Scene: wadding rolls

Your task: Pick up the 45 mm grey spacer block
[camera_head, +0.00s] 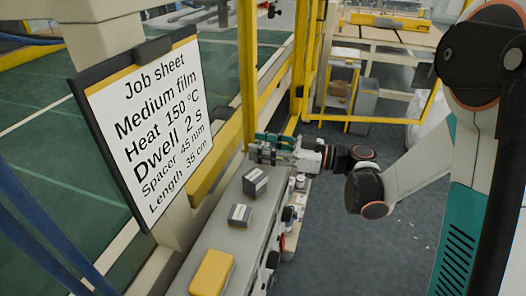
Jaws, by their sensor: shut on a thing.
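My gripper (268,151) is at the far end of a narrow grey ledge, reaching in from the right. It is shut on a small grey block, mostly hidden by the fingers. I cannot read its size or tell whether it is clear of the ledge. Two other grey spacer blocks with pale labels sit on the ledge: one (255,182) just nearer than my gripper, and a smaller one (240,215) nearer still. Their labels are too small to read.
A yellow box (211,272) is at the near end of the grey ledge (235,243). A job sheet board (150,125) at left reads "Spacer 45 mm". A yellow post (248,75) and frame (295,75) stand close behind my gripper. Small items line the ledge's right side.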

